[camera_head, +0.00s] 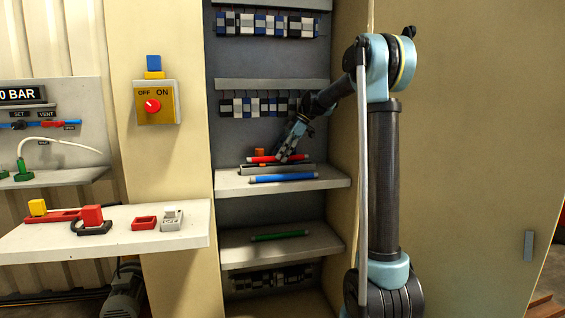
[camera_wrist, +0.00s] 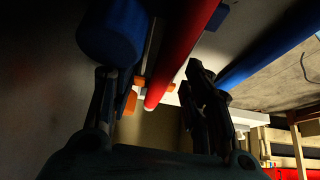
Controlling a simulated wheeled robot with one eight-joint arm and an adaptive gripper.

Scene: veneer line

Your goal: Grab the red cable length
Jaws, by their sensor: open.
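The red cable length (camera_head: 261,159) lies across the grey holder (camera_head: 260,170) on the upper cabinet shelf. My gripper (camera_head: 284,154) reaches down to it from above and hides part of its middle. In the wrist view the red cable length (camera_wrist: 185,50) runs between the two open fingers of my gripper (camera_wrist: 152,85), which are not closed on it. A blue cable length (camera_head: 284,178) lies in front of the holder on the same shelf. A green cable length (camera_head: 280,236) lies on the lower shelf.
An orange piece (camera_head: 259,152) stands behind the red cable length. A row of terminal blocks (camera_head: 250,107) hangs above the upper shelf (camera_head: 228,185). The cabinet walls are close on both sides. A white side table (camera_head: 160,240) with red and yellow parts stands at left.

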